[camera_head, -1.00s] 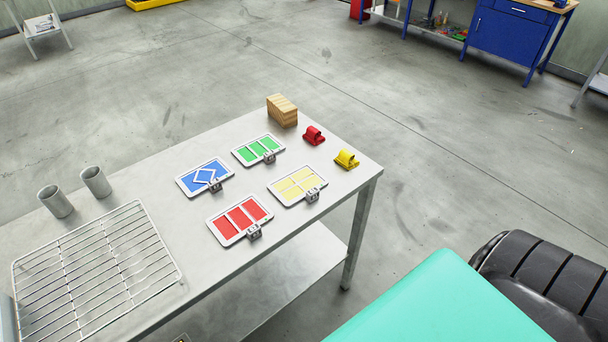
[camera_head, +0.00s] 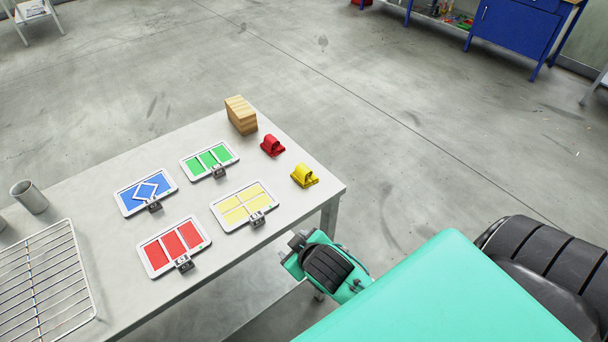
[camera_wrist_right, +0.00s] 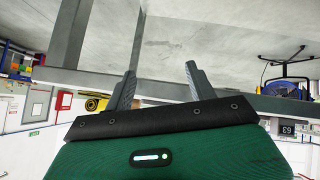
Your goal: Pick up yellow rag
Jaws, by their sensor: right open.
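The yellow rag (camera_head: 304,175) is a small folded bundle near the right corner of the grey table (camera_head: 100,185). A red folded bundle (camera_head: 272,145) lies just behind it to the left. In the right wrist view, which looks upside down, a yellow thing (camera_wrist_right: 96,104), seemingly the rag, shows left of the fingers, partly hidden. My right gripper (camera_wrist_right: 160,72) is open with nothing between its fingers, by the table edge. In the head view my right arm is at the table's right edge, in front of the rag and apart from it. My left gripper is not in view.
Blue (camera_head: 146,191), green (camera_head: 209,158), red (camera_head: 174,246) and yellow (camera_head: 244,205) panels with small clips lie left of the rag. A wooden block (camera_head: 241,115) stands behind. A wire rack (camera_head: 45,285) and grey cup (camera_head: 29,196) are at left. The floor to the right is open.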

